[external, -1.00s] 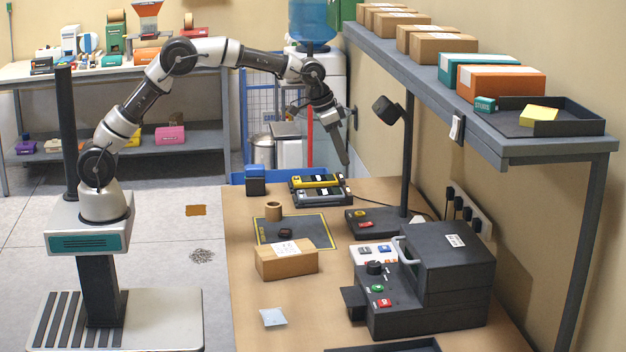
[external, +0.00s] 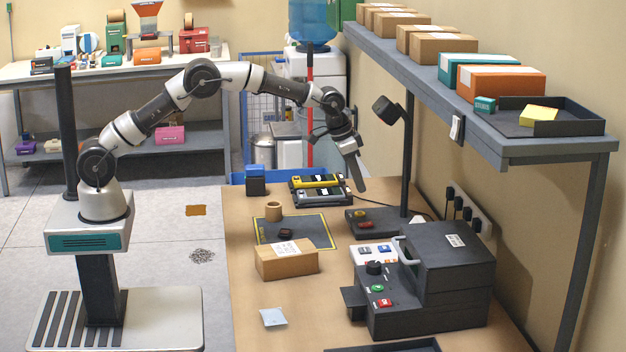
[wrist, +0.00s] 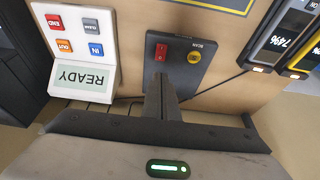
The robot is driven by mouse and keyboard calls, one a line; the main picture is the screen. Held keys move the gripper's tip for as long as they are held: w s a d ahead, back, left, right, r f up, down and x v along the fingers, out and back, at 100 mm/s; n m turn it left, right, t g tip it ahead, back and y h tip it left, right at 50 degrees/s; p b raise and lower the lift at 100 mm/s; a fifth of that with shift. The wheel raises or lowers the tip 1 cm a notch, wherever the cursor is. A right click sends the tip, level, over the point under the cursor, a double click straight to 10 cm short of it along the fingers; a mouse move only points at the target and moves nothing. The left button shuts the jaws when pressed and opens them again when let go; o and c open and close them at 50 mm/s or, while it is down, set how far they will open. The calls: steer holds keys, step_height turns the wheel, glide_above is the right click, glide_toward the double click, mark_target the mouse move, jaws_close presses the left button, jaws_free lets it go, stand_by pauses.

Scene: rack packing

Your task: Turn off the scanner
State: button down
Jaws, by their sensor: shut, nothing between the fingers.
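The scanner is a black head (external: 388,108) on a pole above a dark base (external: 357,217) at the table's back right. The base (wrist: 176,35) also shows in the wrist view, marked SCAN. It carries a red rocker switch (wrist: 161,52) and a round yellow button (wrist: 194,58). My gripper (external: 361,189) is shut and empty, tilted downward above the base. In the wrist view my shut fingertips (wrist: 160,82) appear just below the red switch, apart from it as far as I can tell. The pole is hidden in the wrist view.
A white keypad with a READY display (wrist: 85,77) stands left of the base in the wrist view. A black machine (external: 440,275) with green and red buttons is nearer the front. Handheld devices (external: 318,182) lie behind. The shelf (external: 520,148) overhangs on the right.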

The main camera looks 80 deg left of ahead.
mark_target(363, 224)
steer(key=x, duration=0.9)
steer(key=shift+s+f+p, duration=0.2)
steer(key=shift+f+p, duration=0.1)
steer(key=shift+f, duration=0.3)
steer(key=shift+w+f+b, duration=0.15)
steer(key=shift+f+b, duration=0.2)
steer(key=shift+b, duration=0.05)
steer(key=shift+r, duration=0.1)
steer(key=shift+s, duration=0.35)
steer(key=shift+s+b, duration=0.3)
steer(key=shift+s, duration=0.35)
